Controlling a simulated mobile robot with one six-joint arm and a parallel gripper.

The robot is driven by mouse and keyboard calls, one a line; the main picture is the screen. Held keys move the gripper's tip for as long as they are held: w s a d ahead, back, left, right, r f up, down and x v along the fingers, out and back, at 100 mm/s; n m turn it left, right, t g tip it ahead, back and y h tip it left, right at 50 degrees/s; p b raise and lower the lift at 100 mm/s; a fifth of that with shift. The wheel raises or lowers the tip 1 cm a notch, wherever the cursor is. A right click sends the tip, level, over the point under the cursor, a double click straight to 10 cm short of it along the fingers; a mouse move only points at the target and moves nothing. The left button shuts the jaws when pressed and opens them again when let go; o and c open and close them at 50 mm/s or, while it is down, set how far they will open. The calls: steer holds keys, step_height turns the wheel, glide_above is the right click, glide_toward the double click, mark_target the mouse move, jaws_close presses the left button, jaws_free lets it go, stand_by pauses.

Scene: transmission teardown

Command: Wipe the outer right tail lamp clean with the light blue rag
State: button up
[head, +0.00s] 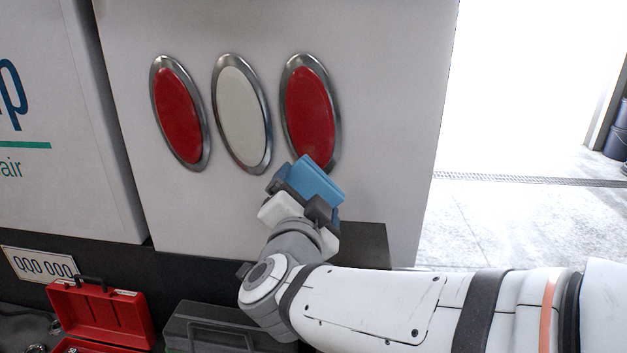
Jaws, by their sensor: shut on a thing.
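The outer right tail lamp (311,105) is a red oval in a chrome ring on the white vehicle panel, rightmost of three lamps. My gripper (301,196) is shut on the folded light blue rag (317,181). The rag is at the lower edge of that lamp and covers a little of its bottom rim. I cannot tell whether the rag touches the lamp. No dirt can be made out on the visible red lens.
A white oval lamp (242,113) and another red lamp (177,114) are to the left. Below stand an open red toolbox (104,318) and a dark grey case (215,328). A licence plate (40,265) is at left. Open floor (510,220) lies right of the vehicle.

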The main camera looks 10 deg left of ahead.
steer(key=shift+w, duration=0.15)
steer(key=w, duration=0.2)
steer(key=w+a+b, duration=0.1)
steer(key=w, duration=0.1)
steer(key=w+a, duration=0.1)
steer(key=w, duration=0.1)
steer(key=shift+w+f, duration=0.2)
steer(key=shift+w, duration=0.05)
steer(key=shift+w+a+b, duration=0.1)
steer(key=shift+w+b, duration=0.2)
steer(key=shift+w, duration=0.8)
stand_by(0.7)
steer(key=r+p, duration=0.3)
steer(key=r, duration=0.1)
steer(key=shift+s+a+p, duration=0.15)
steer(key=shift+a+p, duration=0.15)
steer(key=shift+a, duration=0.05)
steer(key=shift+f, duration=0.1)
